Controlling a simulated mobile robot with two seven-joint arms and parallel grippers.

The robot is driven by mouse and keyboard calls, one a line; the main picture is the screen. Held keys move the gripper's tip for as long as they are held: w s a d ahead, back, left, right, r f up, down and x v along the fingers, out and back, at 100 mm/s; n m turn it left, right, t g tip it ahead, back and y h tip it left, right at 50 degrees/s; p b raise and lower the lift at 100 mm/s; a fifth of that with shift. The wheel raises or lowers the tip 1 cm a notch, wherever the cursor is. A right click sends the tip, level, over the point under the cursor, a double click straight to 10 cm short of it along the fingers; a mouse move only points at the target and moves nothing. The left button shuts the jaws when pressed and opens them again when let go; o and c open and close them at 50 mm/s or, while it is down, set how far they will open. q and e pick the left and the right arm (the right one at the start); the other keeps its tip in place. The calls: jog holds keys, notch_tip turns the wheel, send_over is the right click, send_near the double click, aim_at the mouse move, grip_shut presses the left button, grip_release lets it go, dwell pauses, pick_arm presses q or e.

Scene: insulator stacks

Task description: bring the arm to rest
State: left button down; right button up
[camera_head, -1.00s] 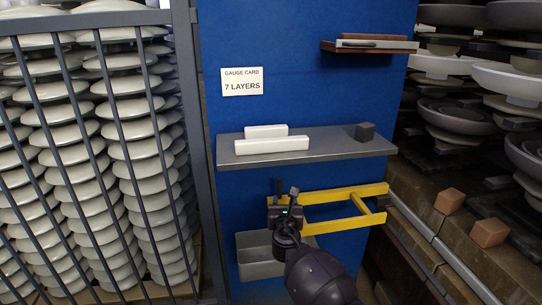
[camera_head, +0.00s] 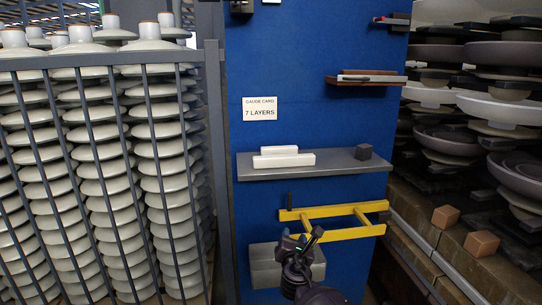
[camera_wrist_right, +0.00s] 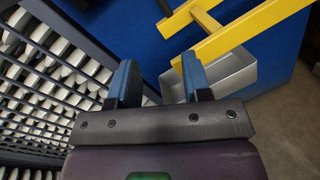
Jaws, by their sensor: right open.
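My right gripper (camera_head: 300,245) is low in front of the blue panel, near the grey bin and below the yellow frame. In the right wrist view its two fingers (camera_wrist_right: 158,82) stand apart with nothing between them. The yellow frame (camera_head: 335,209) sticks out from the panel above it. The grey bin (camera_head: 262,267) is partly hidden behind the gripper; it also shows in the wrist view (camera_wrist_right: 235,72), beyond the fingers. My left gripper is not in view.
A barred rack (camera_head: 100,170) of white insulator stacks stands at the left. Shelving with dark and white discs is at the right, with two brown blocks (camera_head: 481,243) on a ledge.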

notch_tip(320, 180, up, 6)
jog(key=s+f+m+y, duration=0.1)
jog(key=s+m+y, duration=0.1)
jog(key=m, duration=0.8)
pick_arm(q)
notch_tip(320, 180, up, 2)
jog(key=p, duration=0.2)
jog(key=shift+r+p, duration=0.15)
jog(key=shift+p, duration=0.15)
pick_arm(e)
jog(key=s+d+f+m+g, duration=0.2)
jog(key=s+d+f+m, duration=0.4)
jog(key=s, duration=1)
jog(key=s+d+f+m+g+h, duration=0.1)
jog(key=s+d+f+m, duration=0.6)
jog(key=s, duration=0.9)
jog(key=s+d+f+m+g, duration=0.3)
jog(key=s+d+f+m, duration=0.3)
jog(key=s, duration=1)
jog(key=shift+d+f+m+g, duration=0.3)
jog(key=shift+d+f+m, duration=0.15)
jog(key=shift+d, duration=0.45)
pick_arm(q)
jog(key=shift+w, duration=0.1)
pick_arm(e)
jog(key=shift+s, duration=0.1)
